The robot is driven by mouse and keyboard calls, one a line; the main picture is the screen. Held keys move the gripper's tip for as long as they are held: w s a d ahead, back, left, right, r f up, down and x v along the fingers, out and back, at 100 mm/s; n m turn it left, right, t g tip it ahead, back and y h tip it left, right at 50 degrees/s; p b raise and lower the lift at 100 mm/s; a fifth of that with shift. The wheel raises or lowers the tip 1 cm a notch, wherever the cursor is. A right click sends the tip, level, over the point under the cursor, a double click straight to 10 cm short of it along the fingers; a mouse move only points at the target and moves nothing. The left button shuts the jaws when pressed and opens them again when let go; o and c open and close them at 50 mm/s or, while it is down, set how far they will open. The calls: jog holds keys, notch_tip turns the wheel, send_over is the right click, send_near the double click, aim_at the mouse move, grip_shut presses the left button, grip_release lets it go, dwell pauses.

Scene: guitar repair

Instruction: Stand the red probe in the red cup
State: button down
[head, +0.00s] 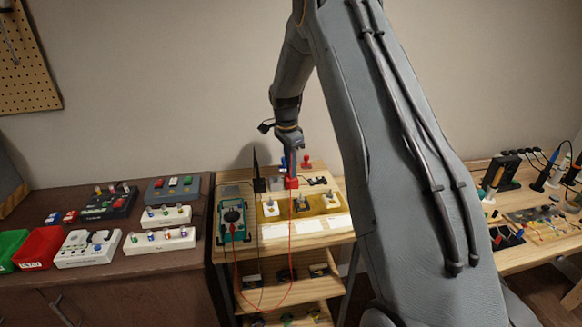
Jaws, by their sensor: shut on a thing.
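My gripper (290,151) points down above the wooden bench and is shut on the red probe (291,167). The probe is upright, a thin red shaft just below the fingers. The red cup (291,183) is a small red block directly under the probe in the picture. The probe's lower end overlaps the cup, and I cannot tell whether it is inside or just above or in front. A red lead (291,245) hangs in a loop past the bench front to the multimeter (233,220).
A black probe (256,165) stands upright in a black cup (259,185) to the left. A red-topped object (306,161) is behind right. A yellow tray (325,208) with small parts lies in front. Pedals cover the brown cabinet (150,268) at left.

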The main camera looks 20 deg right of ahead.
jog(key=shift+f, duration=0.15)
jog(key=c, duration=1.4)
grip_release()
jog(key=shift+o, duration=0.2)
jog(key=shift+r+p, duration=1.3)
jog(key=shift+r, duration=2.3)
